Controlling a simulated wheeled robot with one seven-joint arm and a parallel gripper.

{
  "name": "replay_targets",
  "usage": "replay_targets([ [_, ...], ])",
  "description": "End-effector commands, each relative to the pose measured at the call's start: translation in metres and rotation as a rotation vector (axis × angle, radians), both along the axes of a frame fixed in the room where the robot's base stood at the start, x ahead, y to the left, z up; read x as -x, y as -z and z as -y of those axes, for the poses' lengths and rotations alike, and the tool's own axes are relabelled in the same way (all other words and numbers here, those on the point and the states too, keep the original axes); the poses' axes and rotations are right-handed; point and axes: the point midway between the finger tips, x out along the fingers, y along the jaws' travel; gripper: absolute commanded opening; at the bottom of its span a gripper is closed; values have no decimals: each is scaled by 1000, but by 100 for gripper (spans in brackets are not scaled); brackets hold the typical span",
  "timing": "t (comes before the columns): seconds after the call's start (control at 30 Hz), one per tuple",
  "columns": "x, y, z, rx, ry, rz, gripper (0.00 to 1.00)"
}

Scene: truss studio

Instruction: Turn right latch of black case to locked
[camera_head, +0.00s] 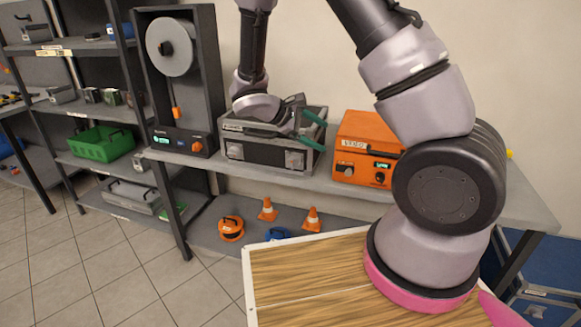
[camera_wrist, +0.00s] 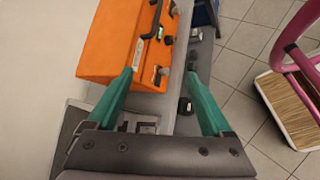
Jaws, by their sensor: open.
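The black case (camera_head: 262,152), dark grey in the picture, stands closed on the bench in the head view. Its right latch (camera_head: 294,160) is a light square plate on the front face, and a similar left latch (camera_head: 235,150) is at the other end. I cannot tell how either latch is turned. My gripper (camera_head: 318,132) is open and empty, with green fingers over the case's right end, above the right latch. In the wrist view my gripper (camera_wrist: 159,74) is spread wide, and part of the case (camera_wrist: 72,124) shows at the lower left.
An orange device (camera_head: 362,135) stands close to the right of the case; it also shows in the wrist view (camera_wrist: 115,40). A dark spool machine (camera_head: 182,80) stands to the left. Small cones (camera_head: 268,210) sit on the lower shelf. The bench strip before the case is narrow.

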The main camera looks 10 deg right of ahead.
Motion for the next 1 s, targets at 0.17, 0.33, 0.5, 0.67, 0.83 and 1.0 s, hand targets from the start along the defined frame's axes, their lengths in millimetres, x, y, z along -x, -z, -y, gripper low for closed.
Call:
replay_targets([
  [0.17, -27, 54, -26, 260, -269, -86, 84],
  [0.33, -47, 105, -57, 494, -536, -144, 84],
  [0.5, -57, 153, -87, 689, -780, -182, 84],
  [0.67, -59, 182, -105, 793, -919, -199, 84],
  [0.83, -64, 190, -108, 824, -964, -203, 84],
  [1.0, -83, 190, -94, 822, -960, -204, 84],
])
